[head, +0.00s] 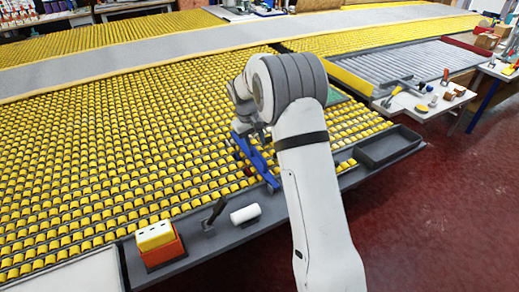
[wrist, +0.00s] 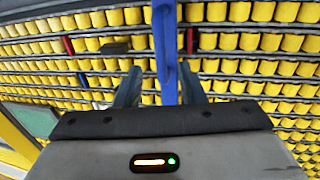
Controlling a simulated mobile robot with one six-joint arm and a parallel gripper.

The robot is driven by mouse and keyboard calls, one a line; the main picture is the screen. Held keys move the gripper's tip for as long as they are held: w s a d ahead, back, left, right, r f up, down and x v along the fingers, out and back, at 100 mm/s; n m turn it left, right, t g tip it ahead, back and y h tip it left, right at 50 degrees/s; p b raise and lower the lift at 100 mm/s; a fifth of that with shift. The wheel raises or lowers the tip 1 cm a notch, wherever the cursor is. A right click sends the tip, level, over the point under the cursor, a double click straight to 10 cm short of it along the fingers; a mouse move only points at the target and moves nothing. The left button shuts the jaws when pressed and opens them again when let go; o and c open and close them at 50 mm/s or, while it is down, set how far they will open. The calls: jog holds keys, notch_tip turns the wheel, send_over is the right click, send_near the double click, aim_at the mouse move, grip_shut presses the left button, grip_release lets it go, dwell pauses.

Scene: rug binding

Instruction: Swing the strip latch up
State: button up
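A long blue bar (head: 255,158) lies over the yellow rollers beside my arm; it may be the strip latch, but I cannot tell for sure. In the wrist view the blue bar (wrist: 165,50) runs up and down the picture, and its near end lies between my fingers. My gripper (wrist: 160,88) is open, with a gap showing beside the bar. In the head view my gripper (head: 249,128) is at the bar and partly hidden by my arm. A black lever (head: 215,210) stands tilted on the dark front ledge.
The dark ledge (head: 185,235) also holds a white roll (head: 245,214) and an orange-and-yellow box (head: 158,243). A black tray (head: 388,146) sits right of my arm. A tool table (head: 425,105) stands at the right. Red floor (head: 440,220) is clear.

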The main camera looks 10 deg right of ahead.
aim_at(258, 153)
jog(key=f, duration=0.3)
jog(key=d+f, duration=0.1)
jog(key=shift+w+f, duration=0.15)
jog(key=shift+f, duration=0.25)
jog(key=shift+c, duration=0.2)
grip_shut()
